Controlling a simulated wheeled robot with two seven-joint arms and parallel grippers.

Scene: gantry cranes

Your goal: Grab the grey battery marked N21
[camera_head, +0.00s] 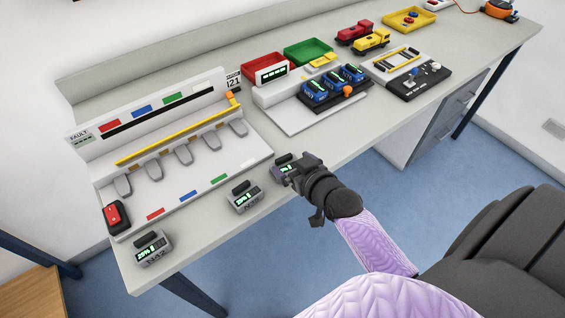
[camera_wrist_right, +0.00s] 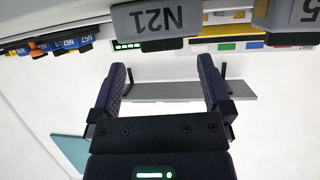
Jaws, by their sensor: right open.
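The grey battery marked N21 (camera_wrist_right: 165,17) shows its label upside down at the top of the right wrist view, with a black handle and green display. In the head view a grey battery (camera_head: 284,163), apparently the same one, sits at the bench's front edge, partly hidden by my right gripper (camera_head: 293,171). In the right wrist view my right gripper (camera_wrist_right: 163,75) is open and nothing is between its fingers. The N21 battery lies just past the fingertips, roughly in line with the gap. My left gripper is not in view.
Two other grey batteries stand along the front edge: the middle one (camera_head: 244,198) and N42 (camera_head: 153,247) at the corner. A white charging rack (camera_head: 190,150) is behind them. Blue batteries (camera_head: 332,84) sit in a black tray farther right.

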